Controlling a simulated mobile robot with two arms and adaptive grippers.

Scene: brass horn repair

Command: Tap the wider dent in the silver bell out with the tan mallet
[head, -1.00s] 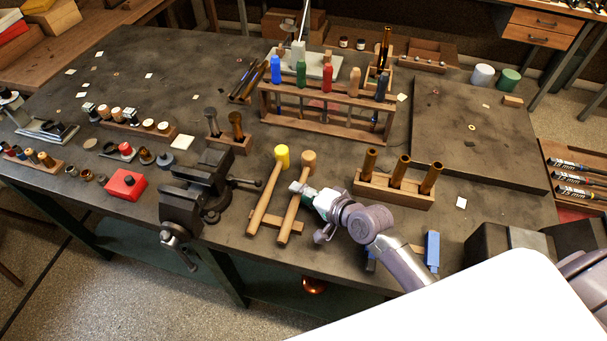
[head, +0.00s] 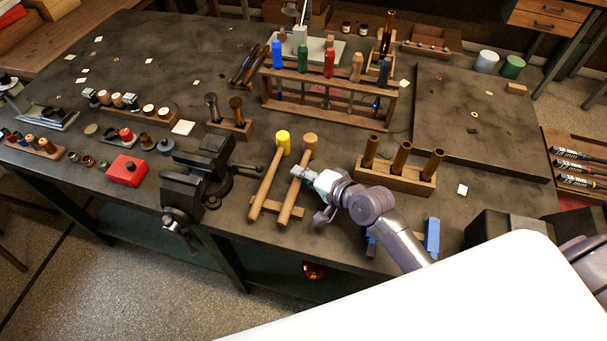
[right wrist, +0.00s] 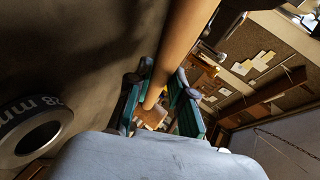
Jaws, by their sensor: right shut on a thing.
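The tan mallet (head: 292,197) has a wooden handle and a tan head (head: 310,141). It lies at the middle of the bench beside a yellow-headed mallet (head: 267,185), its handle end by a low wooden rest. My right gripper (head: 299,172) is at its handle, below the head. In the right wrist view my green-padded fingers (right wrist: 160,102) are shut around the tan handle (right wrist: 188,35). I cannot tell whether the mallet is lifted. No silver bell or dent can be made out in either view. My left gripper is out of view.
A dark bench vise (head: 196,172) stands left of the mallets. A wooden block with several brass tubes (head: 400,177) is close on the right. A screwdriver rack (head: 325,100) stands behind. A red box (head: 126,170) is further left.

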